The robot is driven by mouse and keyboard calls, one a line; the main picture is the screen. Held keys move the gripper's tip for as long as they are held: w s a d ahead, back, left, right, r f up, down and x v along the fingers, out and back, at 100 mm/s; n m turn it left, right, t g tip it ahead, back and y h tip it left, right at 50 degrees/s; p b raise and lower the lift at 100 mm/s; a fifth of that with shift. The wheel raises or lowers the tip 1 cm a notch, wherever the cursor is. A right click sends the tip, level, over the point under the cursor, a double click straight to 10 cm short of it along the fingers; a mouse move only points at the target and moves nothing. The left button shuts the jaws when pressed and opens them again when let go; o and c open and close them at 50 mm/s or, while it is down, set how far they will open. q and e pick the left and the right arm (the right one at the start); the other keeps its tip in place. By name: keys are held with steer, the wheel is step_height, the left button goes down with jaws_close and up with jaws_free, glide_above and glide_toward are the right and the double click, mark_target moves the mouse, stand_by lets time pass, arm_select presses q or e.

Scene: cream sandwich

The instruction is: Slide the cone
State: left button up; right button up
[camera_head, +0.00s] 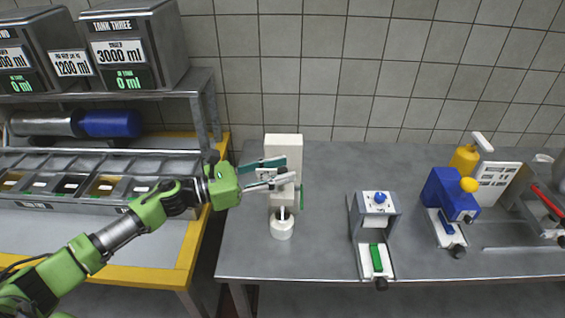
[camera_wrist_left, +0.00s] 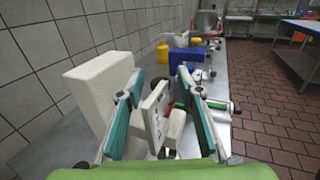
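A white machine (camera_head: 284,146) stands on the steel table against the tiled wall. A small white round cup-like part (camera_head: 282,229) sits at its foot, with a thin white stem above it. I cannot make out a cone for certain. My left gripper (camera_head: 277,173) is in front of the machine's upper part and hides some of it. Its teal-padded fingers are spread apart. In the left wrist view the open left gripper (camera_wrist_left: 162,92) has a white upright plate (camera_wrist_left: 155,112) showing between its fingers; I cannot tell whether they touch. My right gripper is not in view.
Right of the machine stand a grey press with a green pad (camera_head: 376,258), a blue device (camera_head: 447,193) and a yellow bottle (camera_head: 464,158). On the left are a tank shelf (camera_head: 150,92) and a yellow-edged counter (camera_head: 160,276). The table between machine and press is clear.

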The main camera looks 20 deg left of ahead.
arm_select(q)
steer(key=shift+w+d, duration=0.25)
steer(key=shift+d, duration=0.15)
steer(key=shift+c, duration=0.3)
jaws_close()
steer(key=shift+r, duration=1.55)
steer(key=shift+o, duration=0.3)
jaws_free()
steer(key=shift+a+f, duration=0.1)
steer(key=shift+a, duration=0.05)
